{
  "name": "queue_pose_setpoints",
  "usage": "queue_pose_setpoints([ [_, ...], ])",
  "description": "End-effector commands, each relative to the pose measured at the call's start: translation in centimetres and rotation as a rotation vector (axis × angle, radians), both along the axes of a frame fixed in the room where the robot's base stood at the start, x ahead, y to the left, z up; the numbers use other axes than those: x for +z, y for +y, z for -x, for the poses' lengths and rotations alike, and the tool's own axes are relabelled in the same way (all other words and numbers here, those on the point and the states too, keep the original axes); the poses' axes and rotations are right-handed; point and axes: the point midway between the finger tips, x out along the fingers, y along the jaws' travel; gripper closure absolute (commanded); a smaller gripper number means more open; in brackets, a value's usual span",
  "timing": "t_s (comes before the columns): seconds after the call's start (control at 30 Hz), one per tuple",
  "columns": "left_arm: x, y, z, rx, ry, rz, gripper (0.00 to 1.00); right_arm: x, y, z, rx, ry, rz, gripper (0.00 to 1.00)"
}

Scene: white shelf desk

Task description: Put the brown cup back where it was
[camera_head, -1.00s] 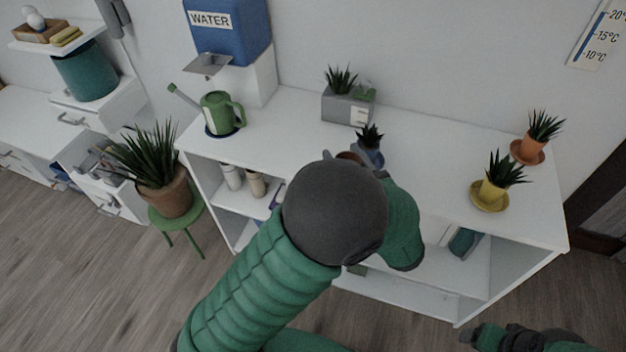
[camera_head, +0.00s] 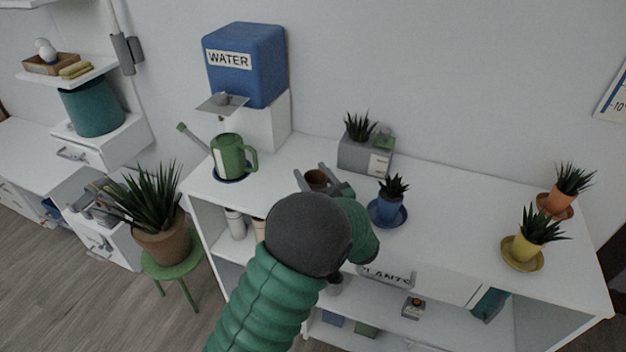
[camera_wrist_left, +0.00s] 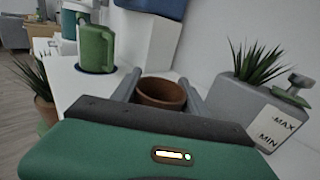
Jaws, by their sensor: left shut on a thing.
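The brown cup (camera_head: 317,180) is between the fingers of my left gripper (camera_head: 322,178), over the white desk top between the green watering can and the blue potted plant. In the left wrist view the cup (camera_wrist_left: 161,93) looks empty, with a finger of the gripper (camera_wrist_left: 160,92) on each side. The gripper is shut on it. My gripper hides the cup's base, so I cannot tell whether it touches the desk. My right gripper is not in view.
A green watering can (camera_head: 228,156) stands left of the cup. A grey planter (camera_head: 362,157) stands behind, and a blue potted plant (camera_head: 389,204) to the right. Yellow (camera_head: 524,246) and orange (camera_head: 556,204) pots are at the far right. Desk space between blue and yellow pots is clear.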

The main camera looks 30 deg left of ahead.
Motion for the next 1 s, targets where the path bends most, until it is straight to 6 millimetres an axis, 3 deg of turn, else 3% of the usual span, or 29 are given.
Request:
queue_pose_setpoints([
  [0.33,-0.8,-0.2,0.0,-0.002,0.000,0.000,0.96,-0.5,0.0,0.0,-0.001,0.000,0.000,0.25],
  [0.37,-0.6,-0.2,0.0,-0.002,0.000,0.000,0.44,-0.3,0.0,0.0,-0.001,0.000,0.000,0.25],
  [0.5,-0.6,-0.1,0.0,-0.001,0.000,0.001,0.27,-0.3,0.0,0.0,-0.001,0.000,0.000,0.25],
  [0.83,-0.1,-0.2,0.0,-0.001,-0.002,0.000,0.27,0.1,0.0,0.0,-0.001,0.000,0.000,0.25],
  [1.0,0.0,-2.7,1.4,-0.007,0.000,0.001,0.27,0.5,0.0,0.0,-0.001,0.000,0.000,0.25],
])
